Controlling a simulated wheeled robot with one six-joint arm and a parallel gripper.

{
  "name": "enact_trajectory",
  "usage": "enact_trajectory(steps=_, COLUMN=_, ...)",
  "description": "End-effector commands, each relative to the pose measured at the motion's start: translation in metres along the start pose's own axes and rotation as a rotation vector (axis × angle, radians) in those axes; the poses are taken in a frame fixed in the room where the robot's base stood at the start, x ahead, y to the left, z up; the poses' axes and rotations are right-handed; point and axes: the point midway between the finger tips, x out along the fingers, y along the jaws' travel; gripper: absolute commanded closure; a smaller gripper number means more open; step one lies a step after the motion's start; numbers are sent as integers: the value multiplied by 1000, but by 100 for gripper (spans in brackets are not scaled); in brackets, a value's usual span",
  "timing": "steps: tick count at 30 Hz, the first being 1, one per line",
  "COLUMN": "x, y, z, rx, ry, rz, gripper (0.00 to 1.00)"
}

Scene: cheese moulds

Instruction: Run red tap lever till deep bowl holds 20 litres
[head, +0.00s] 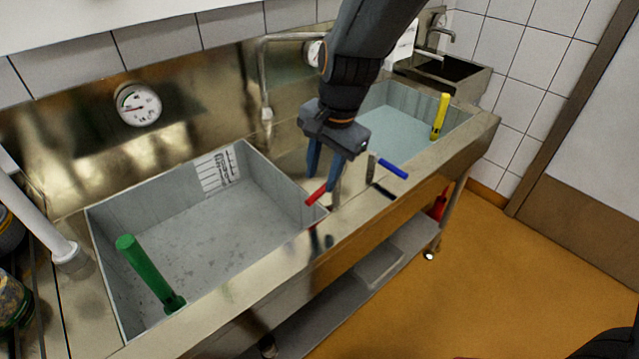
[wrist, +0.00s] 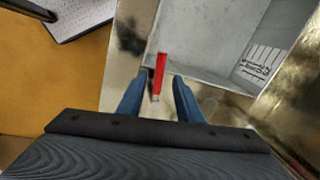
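The red tap lever (head: 317,194) sticks out at the divide between the two basins, beside the blue lever (head: 392,168). My gripper (head: 323,183) points down over it with its two blue fingers apart. In the wrist view the red lever (wrist: 158,72) shows between the open fingers, with a gap on each side; I see no contact. The left basin (head: 106,262) looks deep and has a marked scale (head: 215,170) on its back wall. A green standpipe (head: 147,272) leans in its front corner. Its floor shows grey with dark patches; no clear water level can be read.
The right basin (head: 466,112) holds pale bluish water and a yellow standpipe (head: 440,117). A bent metal pipe (head: 264,80) rises behind the basins. A round dial (head: 138,104) is on the splashback. The orange floor (head: 470,280) in front is clear.

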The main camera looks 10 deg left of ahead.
Motion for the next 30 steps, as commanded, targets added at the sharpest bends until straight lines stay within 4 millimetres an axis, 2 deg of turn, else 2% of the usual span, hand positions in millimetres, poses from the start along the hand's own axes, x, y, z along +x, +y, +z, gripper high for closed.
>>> enact_trajectory(steps=3, x=18, y=1, z=0, rx=1, ry=-2, rz=4, gripper=68)
enact_trajectory(steps=9, x=38, y=1, z=0, rx=1, ry=0, rz=2, gripper=68)
enact_trajectory(steps=22, x=46, y=1, z=-1, rx=-1, ry=1, rz=0, gripper=68)
enact_trajectory(steps=27, x=46, y=1, z=-1, rx=-1, ry=1, rz=0, gripper=96)
enact_trajectory(steps=28, x=46, y=1, z=-1, rx=-1, ry=1, rz=0, gripper=100)
enact_trajectory(steps=30, x=46, y=1, z=-1, rx=-1, ry=1, rz=0, gripper=100)
